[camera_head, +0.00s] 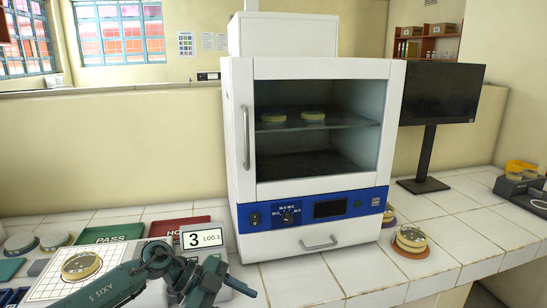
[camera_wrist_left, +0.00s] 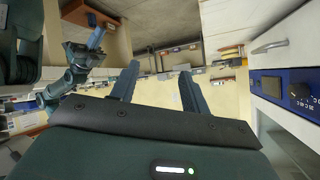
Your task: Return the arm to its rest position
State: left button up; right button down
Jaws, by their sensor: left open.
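My left arm comes in at the bottom left of the head view. Its left gripper (camera_head: 240,288) is in front of the incubator's lower left corner. In the wrist view the two fingers of this gripper (camera_wrist_left: 158,86) are spread apart with nothing between them. The wrist picture is upside down, with the incubator's blue control panel (camera_wrist_left: 290,90) at its right. My other arm (camera_wrist_left: 75,70) shows small at the left of the wrist view; whether its gripper is open or shut is unclear. The right gripper is not in the head view.
The white incubator (camera_head: 240,210) has its glass door closed, with two dishes on a shelf inside. A gridded pad with a dish (camera_head: 82,266), a PASS tray (camera_head: 112,233), a red tray and a "3 LOG 3" card (camera_head: 203,240) are near my arm. Stacked dishes (camera_head: 411,238) stand right.

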pick_arm(q)
jog(key=s+d+r+n+t+h, duration=0.1)
jog(key=s+d+n+t+h, duration=0.2)
jog(key=s+d+t+h, duration=0.35)
jog(key=s+a+f+n+t+y, duration=0.4)
jog(key=s+a+f+n+y, duration=1)
jog(key=f+n, duration=0.3)
jog(key=shift+s+f, duration=0.3)
jog(key=shift+f, duration=0.15)
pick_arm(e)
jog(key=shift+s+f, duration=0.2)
pick_arm(q)
jog(key=shift+d+t+y, duration=0.1)
jog(key=shift+t+y, duration=0.15)
jog(key=shift+t, duration=0.1)
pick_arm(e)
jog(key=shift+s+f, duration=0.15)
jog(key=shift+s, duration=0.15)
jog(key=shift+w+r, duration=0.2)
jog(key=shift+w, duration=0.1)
